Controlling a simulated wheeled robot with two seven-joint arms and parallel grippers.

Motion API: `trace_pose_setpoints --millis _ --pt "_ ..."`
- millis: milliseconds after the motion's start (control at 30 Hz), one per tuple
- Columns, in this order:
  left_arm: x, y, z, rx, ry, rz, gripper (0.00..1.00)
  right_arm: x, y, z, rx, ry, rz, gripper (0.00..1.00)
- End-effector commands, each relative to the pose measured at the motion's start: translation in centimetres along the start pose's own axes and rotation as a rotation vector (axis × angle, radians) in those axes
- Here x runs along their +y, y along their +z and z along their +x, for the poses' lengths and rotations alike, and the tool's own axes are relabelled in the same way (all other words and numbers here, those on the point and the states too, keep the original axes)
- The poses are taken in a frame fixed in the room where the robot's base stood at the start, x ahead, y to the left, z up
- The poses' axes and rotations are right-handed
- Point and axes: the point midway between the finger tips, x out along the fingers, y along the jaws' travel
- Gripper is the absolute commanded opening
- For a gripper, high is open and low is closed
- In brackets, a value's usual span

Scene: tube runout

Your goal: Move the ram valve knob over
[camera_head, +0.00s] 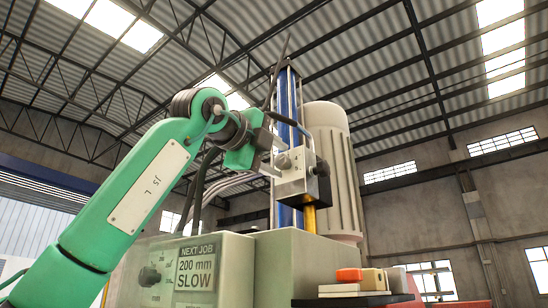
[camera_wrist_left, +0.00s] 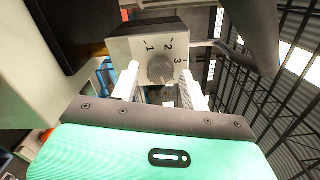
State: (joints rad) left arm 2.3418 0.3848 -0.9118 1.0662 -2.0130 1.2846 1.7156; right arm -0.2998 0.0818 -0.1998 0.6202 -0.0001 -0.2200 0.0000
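The ram valve knob (camera_wrist_left: 161,68) is a grey ribbed knob on the face of a pale valve block (camera_wrist_left: 125,45) marked 1, 2 and 3. I cannot make out which mark it points to. The block also shows in the head view (camera_head: 291,184), beside the blue column, with the knob (camera_head: 284,161) on its left side. My left gripper (camera_wrist_left: 160,84) is open, its two white fingers apart on either side of the knob in the picture. Whether they touch it cannot be told. It also shows in the head view (camera_head: 272,155), partly hidden. My right gripper is not in view.
A grey-green cabinet (camera_head: 237,262) below carries a black dial (camera_head: 150,276) and a sign (camera_head: 195,268) reading 200 mm SLOW. A blue column (camera_head: 288,95) and a large pale cylinder (camera_head: 335,165) stand behind the block. An orange-red piece (camera_head: 349,275) sits at lower right.

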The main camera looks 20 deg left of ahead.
Motion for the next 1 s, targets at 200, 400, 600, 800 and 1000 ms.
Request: trace_pose_setpoints --millis 200,400,600,800,1000 --pt "0.0 0.0 -0.1 -0.001 -0.001 0.001 0.46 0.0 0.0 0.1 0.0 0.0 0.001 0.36" --pt "0.1 0.0 -1.3 -0.001 -0.001 0.001 0.46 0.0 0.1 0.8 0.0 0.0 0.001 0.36" --pt "0.0 0.0 -2.1 0.0 -0.001 0.001 0.46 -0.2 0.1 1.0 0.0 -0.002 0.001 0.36" --pt "-0.1 0.0 -2.0 0.0 -0.001 0.005 0.46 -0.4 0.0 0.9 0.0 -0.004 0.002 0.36" --pt "-0.3 0.2 -2.1 -0.001 -0.001 0.203 0.46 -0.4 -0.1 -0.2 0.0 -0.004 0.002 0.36"
